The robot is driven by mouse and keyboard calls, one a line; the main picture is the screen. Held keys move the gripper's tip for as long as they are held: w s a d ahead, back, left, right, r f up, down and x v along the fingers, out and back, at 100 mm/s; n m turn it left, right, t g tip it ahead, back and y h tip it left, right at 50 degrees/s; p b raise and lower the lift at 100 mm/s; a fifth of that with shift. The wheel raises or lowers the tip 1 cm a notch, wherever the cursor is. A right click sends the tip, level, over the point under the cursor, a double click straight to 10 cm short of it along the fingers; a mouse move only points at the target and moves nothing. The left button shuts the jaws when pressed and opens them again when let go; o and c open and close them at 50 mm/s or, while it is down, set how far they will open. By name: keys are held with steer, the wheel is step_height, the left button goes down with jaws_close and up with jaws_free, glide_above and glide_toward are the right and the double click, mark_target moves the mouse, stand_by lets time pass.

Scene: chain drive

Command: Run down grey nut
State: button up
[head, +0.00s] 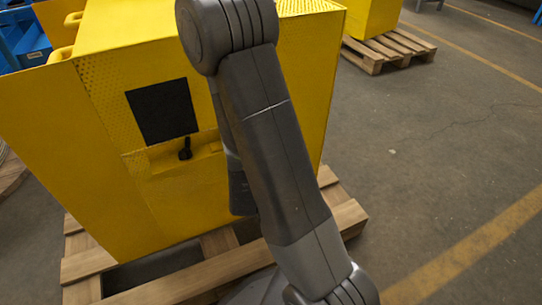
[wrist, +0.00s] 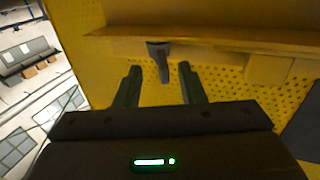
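A small dark grey fitting with a wider end and a narrow stem (wrist: 158,62) stands at a ledge on the yellow housing in the wrist view. It also shows in the head view (head: 185,149), below and right of a black panel. It is the only grey part seen there; I cannot tell a nut apart on it. My gripper (wrist: 160,70) is open, its two fingers either side of the fitting in the picture and nothing held. The fitting appears beyond the fingertips; contact is not seen. In the head view my arm hides the fingers.
The yellow housing (head: 105,150) stands on a wooden pallet (head: 185,285). The black panel (head: 162,111) is on its face. A yellow ledge (wrist: 215,42) juts out by the fitting. Another pallet (head: 385,50) stands behind; the floor at right is clear.

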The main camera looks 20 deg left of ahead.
steer(key=b+v, duration=0.1)
steer(key=v, duration=0.9)
steer(key=shift+s+d, duration=0.15)
steer(key=shift+s, duration=0.1)
steer(key=p+x, duration=0.1)
steer(key=x, duration=1.3)
stand_by(0.3)
steer(key=b+v, duration=0.1)
steer(key=v, duration=1.2)
steer(key=p+x, duration=0.1)
steer(key=x, duration=1.2)
steer(key=shift+w, duration=0.1)
steer(key=shift+w+d+r+n+g+y+p, duration=0.1)
steer(key=shift+d+n+g+y+p, duration=0.1)
steer(key=shift+n+g+y+p, duration=0.8)
steer(key=shift+w+d+n+g+y+p, duration=0.15)
steer(key=shift+n+g+y+p, duration=0.5)
steer(key=shift+y, duration=0.65)
